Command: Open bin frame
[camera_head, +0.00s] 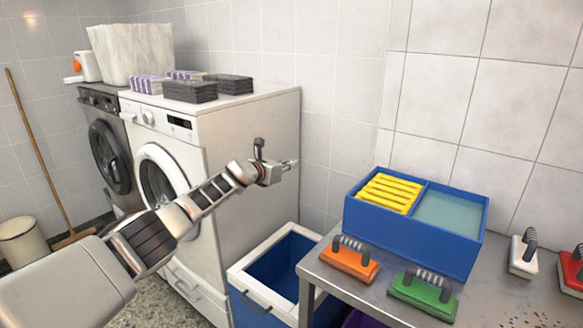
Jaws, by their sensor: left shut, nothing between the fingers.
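A blue bin (247,302) stands on the floor between the washing machine and the metal table. Its white frame (258,247) forms a rim around the top, and the dark blue inside shows through the opening. A handle shows on its front side. My left arm comes in from the lower left, and my left gripper (290,164) is up above the bin, beside the washing machine's side, apart from the frame. It is shut and empty. My right gripper is not in view.
A white washing machine (243,150) and a dark one stand at left. The metal table (345,290) at right holds a blue tray (400,235) with yellow cloths, an orange brush (350,262), a green brush (422,292) and others. A broom leans far left.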

